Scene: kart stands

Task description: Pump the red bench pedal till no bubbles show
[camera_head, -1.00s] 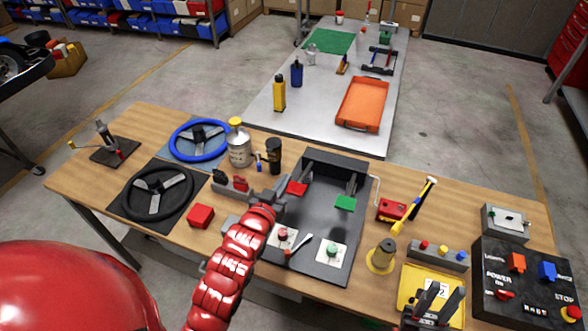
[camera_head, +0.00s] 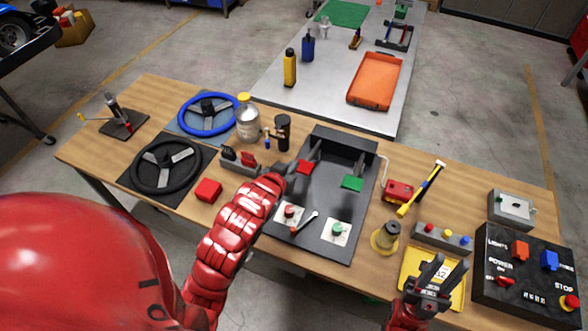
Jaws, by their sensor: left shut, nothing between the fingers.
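The red pedal (camera_head: 308,167) stands in a black pedal box (camera_head: 322,215) on the wooden bench, left of the green pedal (camera_head: 352,182). My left gripper (camera_head: 288,173) is shut and empty at the box's left edge, close beside the red pedal; I cannot tell whether it touches. A red-topped fitting (camera_head: 290,210) and a green-topped fitting (camera_head: 337,229) sit on white squares at the near end of the box. No bubbles can be made out at this size. My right gripper (camera_head: 436,265) is open and empty above the yellow tray (camera_head: 458,288).
Steering wheels (camera_head: 165,165), a metal bottle (camera_head: 247,125) and a black cup (camera_head: 283,132) stand to the left. A yellow hammer (camera_head: 422,190), a brass-coloured part (camera_head: 385,237) and a switch panel (camera_head: 525,275) lie to the right. A grey table (camera_head: 320,100) stands behind.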

